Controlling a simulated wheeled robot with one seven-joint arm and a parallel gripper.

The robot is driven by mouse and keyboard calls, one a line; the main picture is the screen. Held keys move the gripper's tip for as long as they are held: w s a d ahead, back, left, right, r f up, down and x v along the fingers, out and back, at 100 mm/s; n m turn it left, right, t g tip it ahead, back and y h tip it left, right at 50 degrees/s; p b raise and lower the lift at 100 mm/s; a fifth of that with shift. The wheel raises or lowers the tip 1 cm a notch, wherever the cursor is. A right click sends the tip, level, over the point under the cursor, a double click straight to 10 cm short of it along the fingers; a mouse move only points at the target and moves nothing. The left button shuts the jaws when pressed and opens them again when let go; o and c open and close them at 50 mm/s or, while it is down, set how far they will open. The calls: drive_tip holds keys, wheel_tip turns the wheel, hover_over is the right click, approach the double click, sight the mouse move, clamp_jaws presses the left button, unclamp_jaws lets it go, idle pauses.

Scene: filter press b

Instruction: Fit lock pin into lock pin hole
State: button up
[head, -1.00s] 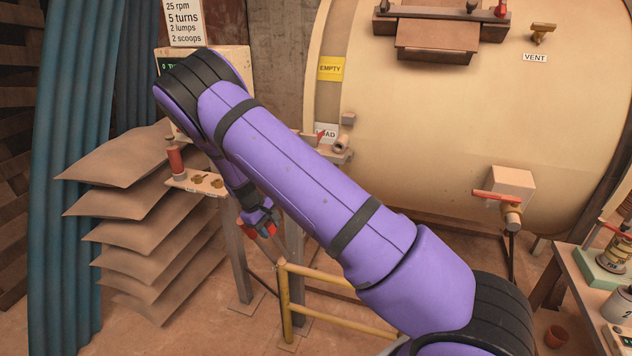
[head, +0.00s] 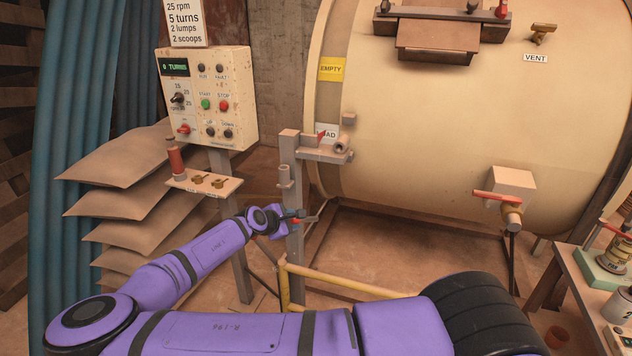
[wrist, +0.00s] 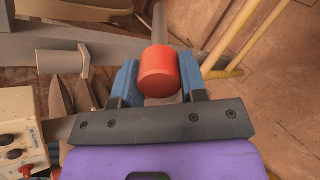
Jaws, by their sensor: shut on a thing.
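The lock pin has a red round head (wrist: 158,70) and a grey shaft. My gripper (wrist: 158,80) is shut on it, with the blue fingers on either side of the head. In the head view my gripper (head: 291,217) is beside the lower part of a grey post, and the pin's grey shaft (head: 309,219) points right. A bracket (head: 322,152) at the top of the post reaches to a round collar (head: 341,145) near the drum. This may be where the lock pin hole is; the opening is too small to make out. The pin is below the bracket and apart from it.
The grey post (head: 292,245) carries a short tube (head: 284,176), also in the wrist view (wrist: 62,63). A yellow rail (head: 345,282) runs low in front of the large drum (head: 450,130). The control panel (head: 208,100) and a small shelf (head: 205,184) stand left.

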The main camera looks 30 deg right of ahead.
drive_tip(key=shift+s+d+r+n+t+h, duration=0.15)
drive_tip(key=shift+s+d+r+n+t, duration=0.1)
drive_tip(key=shift+d+r+n+t, duration=0.25)
drive_tip(key=shift+s+d+r+n+t+h, duration=0.2)
drive_tip(key=shift+d+r+n+t, duration=0.15)
drive_tip(key=shift+r, duration=0.25)
drive_tip(key=s+d+r+n+t+h, duration=0.1)
drive_tip(key=s+r+t, duration=0.1)
drive_tip(key=r, duration=0.4)
drive_tip(key=s+d+r+n+t+h, duration=0.1)
drive_tip(key=s+d+r+t, duration=0.1)
drive_tip(key=r, duration=0.5)
drive_tip(key=shift+s+d+r+t, duration=0.3)
drive_tip(key=shift+s+t, duration=0.15)
drive_tip(key=shift+s, duration=0.4)
drive_tip(key=shift+a, duration=0.15)
